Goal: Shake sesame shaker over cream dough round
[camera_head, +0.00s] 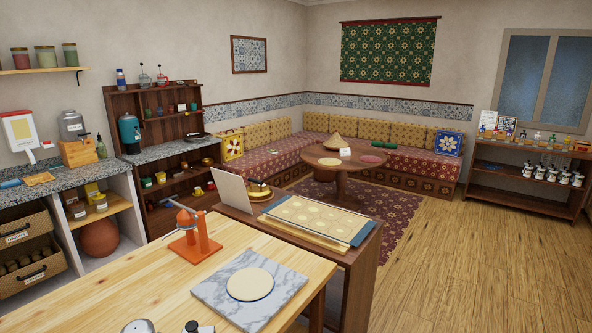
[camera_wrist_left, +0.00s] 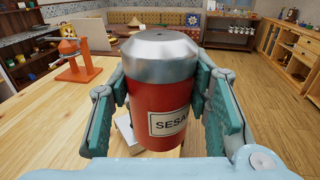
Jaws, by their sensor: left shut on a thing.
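The cream dough round (camera_head: 250,284) lies flat on the grey-veined marble slab (camera_head: 214,290) on the wooden worktop in the head view. The sesame shaker (camera_wrist_left: 163,100) fills the middle of the left wrist view. It has a red body, a silver domed top and a pale label reading "SESA". It looks roughly upright. My left gripper (camera_wrist_left: 166,105) is shut on it, with teal-padded fingers on both sides. The shaker hides much of the worktop behind it, and I cannot make out the dough in that view. My right gripper is in neither view.
An orange stand (camera_head: 196,240) is on the worktop left of the slab. A silver domed item (camera_head: 138,326) and a dark-capped item (camera_head: 192,327) are cut off at the bottom edge. A patterned tray (camera_head: 309,217) lies beyond the slab. The worktop's front left is bare.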

